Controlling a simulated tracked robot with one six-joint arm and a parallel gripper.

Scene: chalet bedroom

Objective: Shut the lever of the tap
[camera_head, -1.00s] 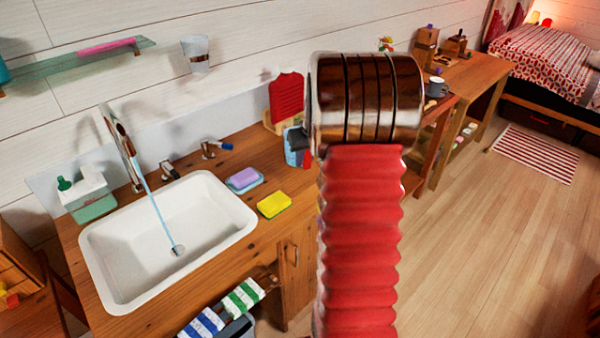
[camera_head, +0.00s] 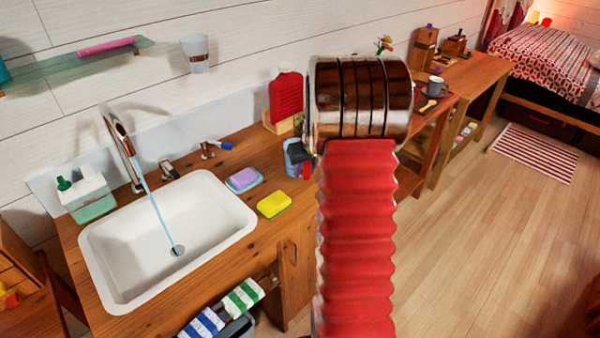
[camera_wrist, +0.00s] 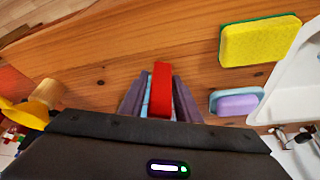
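The tap (camera_head: 120,140) is a chrome spout behind the white sink, with a blue water stream (camera_head: 157,212) falling into the basin. A metal lever (camera_head: 169,169) stands right of the spout. Another metal handle with a blue end (camera_head: 219,145) is further right. My gripper (camera_wrist: 160,90) points at the wooden counter, away from the tap. Its greyish fingers have a red piece and a light-blue strip between them. I cannot tell whether these are gripper parts or something held. In the head view my arm hides most of the gripper.
A yellow sponge (camera_head: 274,204) and purple soap on a blue dish (camera_head: 243,180) lie right of the sink (camera_head: 215,186). A green-and-white dispenser (camera_head: 90,193) stands left of the tap. Bare counter lies around the sponge.

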